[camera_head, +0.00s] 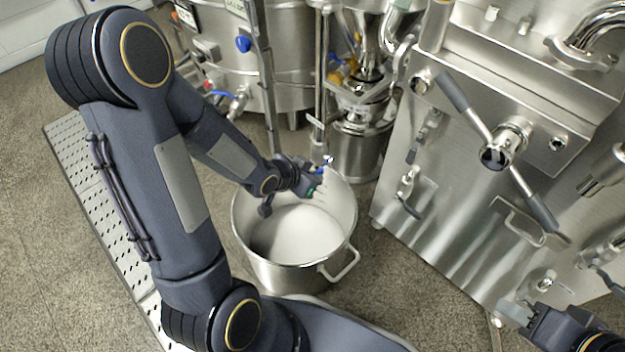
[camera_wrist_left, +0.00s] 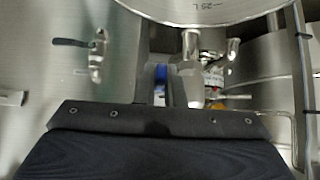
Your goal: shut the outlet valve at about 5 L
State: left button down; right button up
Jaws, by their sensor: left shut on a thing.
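The outlet valve's blue handle (camera_head: 327,161) shows just above the bucket's far rim, and also in the left wrist view (camera_wrist_left: 161,78). My left gripper (camera_head: 318,180) is at the handle, above the far right of the bucket, and is shut on it. The fingers partly hide the handle and the valve body. The steel bucket (camera_head: 268,272) stands on the floor below, with white liquid (camera_head: 295,234) in it. I cannot read a level mark in the head view. My right gripper (camera_head: 515,312) is at the lower right, away from the valve; its jaw gap is unclear.
A steel panel (camera_head: 455,205) with a two-armed crank handle (camera_head: 500,150) stands right of the bucket. A steel tank (camera_head: 290,45) and a vertical pipe stand behind. A perforated platform (camera_head: 100,230) lies left.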

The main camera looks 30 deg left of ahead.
dwell(0.4)
pick_arm(q)
jog(key=c, duration=1.5)
grip_release()
jog(key=shift+s, duration=0.1)
jog(key=shift+p+v, duration=2.1)
jog(key=shift+v, duration=1.75)
